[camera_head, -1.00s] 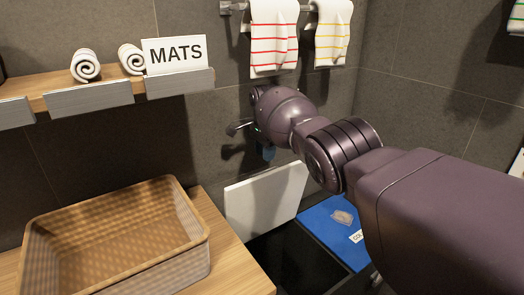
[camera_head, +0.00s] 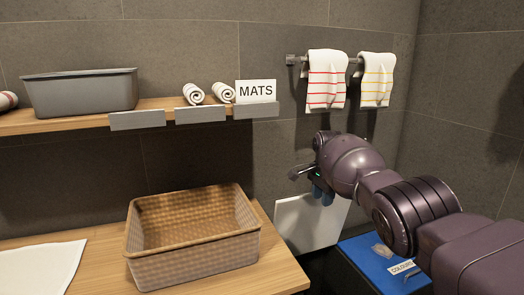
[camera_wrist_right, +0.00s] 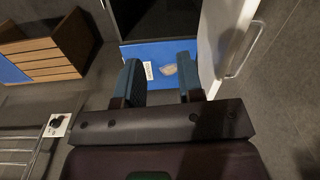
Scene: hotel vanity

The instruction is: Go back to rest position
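My right gripper (camera_head: 322,196) hangs in front of the dark tiled wall, below the striped towels, in the head view. Its blue fingers point down near the white panel. In the right wrist view the two fingers (camera_wrist_right: 160,82) stand apart, with nothing held between them. My left gripper is not in view.
A wicker basket (camera_head: 195,267) stands on the wooden counter (camera_head: 285,279). A white panel (camera_head: 300,222) and a blue surface (camera_head: 362,262) with a label and a small pale item lie low near my right arm. The shelf above holds a grey bin (camera_head: 85,95), rolled towels and a MATS sign (camera_head: 256,91).

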